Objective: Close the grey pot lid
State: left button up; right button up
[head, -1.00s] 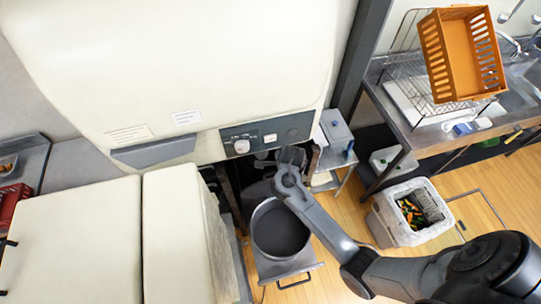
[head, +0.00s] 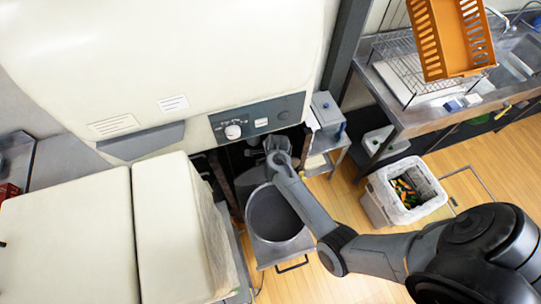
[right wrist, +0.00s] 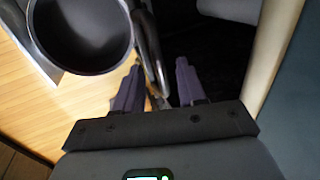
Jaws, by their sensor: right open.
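The grey pot (head: 274,213) stands with its top open, below the front of the large cream machine. It also shows at the upper left of the right wrist view (right wrist: 82,30). My right gripper (right wrist: 157,75) is open beside the pot's rim. A thin curved metal edge (right wrist: 150,50) rises next to the pot, between the two fingers. I cannot tell whether it is the lid seen edge-on or a handle. No lid lies over the pot. In the head view my right arm's end covers the pot's far side. My left gripper is not in view.
The cream machine (head: 170,50) with its control panel (head: 258,118) overhangs the pot's far side. A white bin (head: 433,193) stands to the right on wooden floor. An orange crate (head: 450,40) sits on the rack by the sink. Floor between pot and bin is partly clear.

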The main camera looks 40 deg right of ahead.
grip_shut()
dwell(0.3)
